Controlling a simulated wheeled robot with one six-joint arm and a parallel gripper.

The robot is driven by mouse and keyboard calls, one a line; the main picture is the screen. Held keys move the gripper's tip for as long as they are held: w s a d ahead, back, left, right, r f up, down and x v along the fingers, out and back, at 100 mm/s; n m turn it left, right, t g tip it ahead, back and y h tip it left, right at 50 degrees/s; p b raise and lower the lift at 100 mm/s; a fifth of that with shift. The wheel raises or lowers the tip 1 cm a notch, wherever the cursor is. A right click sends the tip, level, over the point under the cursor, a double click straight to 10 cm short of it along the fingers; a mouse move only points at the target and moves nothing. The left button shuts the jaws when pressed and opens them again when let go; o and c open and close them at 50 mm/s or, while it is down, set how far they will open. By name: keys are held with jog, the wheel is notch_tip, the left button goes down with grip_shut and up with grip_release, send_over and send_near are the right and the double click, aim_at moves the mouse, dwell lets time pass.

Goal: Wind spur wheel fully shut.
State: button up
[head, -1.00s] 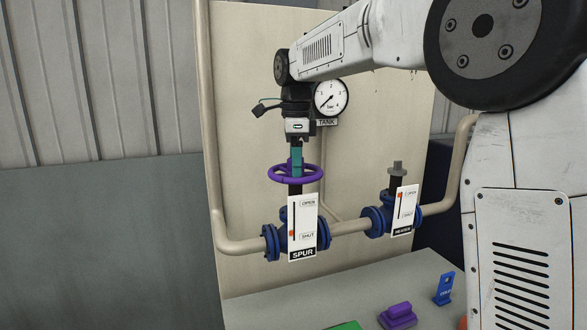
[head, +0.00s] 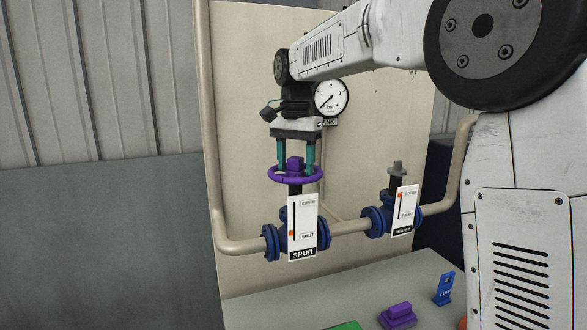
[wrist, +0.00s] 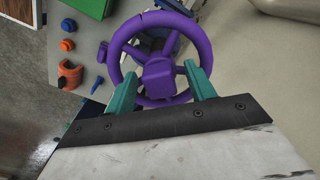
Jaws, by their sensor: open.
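The purple spur wheel (head: 273,176) lies flat on top of the blue spur valve (head: 271,243). In the wrist view its ring (wrist: 118,52) and raised central grip block (wrist: 158,80) show below my gripper. My gripper (head: 296,167) points down over the wheel with its teal fingers apart, one on each side of the block. The wrist view also shows my gripper (wrist: 160,75) empty, with gaps beside the block. The white SPUR plate (head: 311,222) reads OPEN at top and SHUT at bottom. Its slim red and dark marker is too small to read surely.
The heater valve (head: 374,221), with a grey stem top and its own plate, stands to the right on the same pipe (head: 349,227). A tank gauge (head: 331,97) sits close behind my wrist. A purple block (head: 398,316) and a blue tag (head: 444,289) are on the bench.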

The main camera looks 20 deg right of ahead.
jog(key=n, duration=1.8)
jog(key=shift+n, duration=0.3)
